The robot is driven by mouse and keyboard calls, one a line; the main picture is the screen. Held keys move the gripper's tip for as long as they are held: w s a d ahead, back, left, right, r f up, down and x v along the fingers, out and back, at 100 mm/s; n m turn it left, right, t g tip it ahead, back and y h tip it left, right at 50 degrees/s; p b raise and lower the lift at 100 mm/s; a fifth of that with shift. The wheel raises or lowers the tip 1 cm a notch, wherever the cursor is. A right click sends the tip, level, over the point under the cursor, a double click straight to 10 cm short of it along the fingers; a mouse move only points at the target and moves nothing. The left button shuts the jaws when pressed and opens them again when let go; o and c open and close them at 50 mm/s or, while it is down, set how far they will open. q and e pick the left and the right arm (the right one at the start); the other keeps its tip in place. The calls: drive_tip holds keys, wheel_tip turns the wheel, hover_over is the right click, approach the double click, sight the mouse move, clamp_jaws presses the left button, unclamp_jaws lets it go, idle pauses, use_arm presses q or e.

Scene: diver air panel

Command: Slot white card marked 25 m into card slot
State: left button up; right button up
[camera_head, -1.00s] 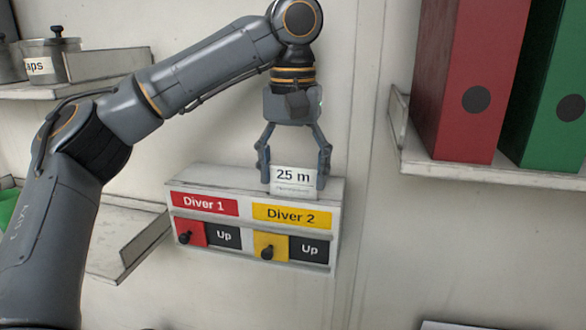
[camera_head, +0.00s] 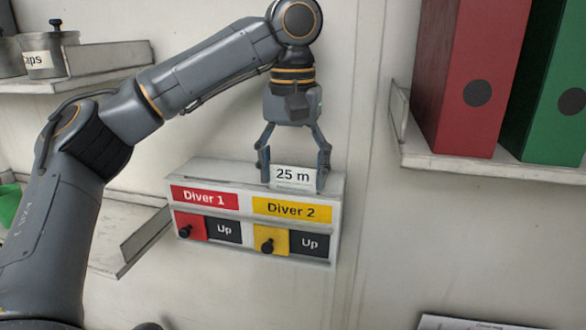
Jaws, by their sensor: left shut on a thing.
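The white card marked "25 m" (camera_head: 293,176) stands upright at the top of the panel box (camera_head: 205,172), above the yellow "Diver 2" label (camera_head: 292,210). Its lower part is hidden in or behind the box's top front edge; only the line with "25 m" shows clearly. My left gripper (camera_head: 293,180) points down and is shut on the card, one finger at each side edge. The card slot itself is hidden by the card and fingers. My right gripper is not in view.
The box has a red "Diver 1" label (camera_head: 205,197) and small black knobs beside "Up" fields. A shelf with red (camera_head: 470,80) and green (camera_head: 555,85) binders is at right. Left shelves hold a jar (camera_head: 48,55). The wall right of the box is clear.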

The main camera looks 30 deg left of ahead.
use_arm(q)
drive_tip(key=o, duration=0.9)
drive_tip(key=shift+r, duration=6.05)
